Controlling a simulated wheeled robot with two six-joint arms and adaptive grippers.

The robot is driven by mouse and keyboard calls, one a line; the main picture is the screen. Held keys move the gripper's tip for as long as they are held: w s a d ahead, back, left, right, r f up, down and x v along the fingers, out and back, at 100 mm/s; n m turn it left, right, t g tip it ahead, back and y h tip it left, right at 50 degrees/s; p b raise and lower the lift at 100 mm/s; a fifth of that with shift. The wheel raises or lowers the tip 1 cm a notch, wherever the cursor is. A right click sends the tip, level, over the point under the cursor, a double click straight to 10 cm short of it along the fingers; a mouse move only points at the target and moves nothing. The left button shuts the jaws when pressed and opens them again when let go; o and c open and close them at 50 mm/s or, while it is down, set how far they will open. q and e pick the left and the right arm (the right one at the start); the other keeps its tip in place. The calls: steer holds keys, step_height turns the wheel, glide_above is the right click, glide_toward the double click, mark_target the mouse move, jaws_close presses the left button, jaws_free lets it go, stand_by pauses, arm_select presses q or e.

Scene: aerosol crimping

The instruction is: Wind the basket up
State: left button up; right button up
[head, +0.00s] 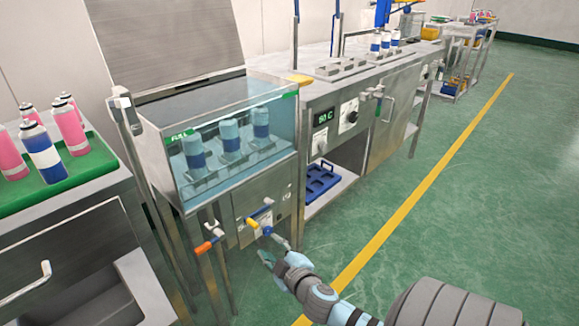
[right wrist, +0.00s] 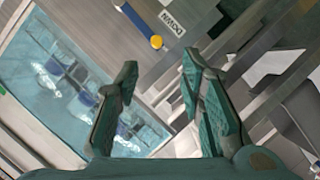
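The basket (head: 232,165) sits under the water in the glass-fronted tank (head: 190,207), holding three blue-and-white cans upright. The cans also show blurred through the water in the right wrist view. Which one winds the basket is hard to tell. My right gripper (head: 268,258) is just below and in front of these controls. In the right wrist view its fingers (right wrist: 158,78) are apart and empty, with the yellow knob (right wrist: 156,42) beyond. My left gripper is out of view.
The tank's lid (head: 170,40) stands raised. A green tray (head: 85,180) with pink cans and a blue-and-white can is at left. A bench with a temperature display (head: 324,117) stands right of the tank. The green floor at right is clear.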

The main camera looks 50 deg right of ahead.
steer(key=s+f+m+g+p, duration=0.1)
steer(key=s+f+g+p, duration=0.2)
steer(key=p, duration=0.5)
steer(key=shift+s+d+f, duration=0.25)
steer(key=shift+s+f, duration=0.25)
steer(key=shift+s, duration=0.75)
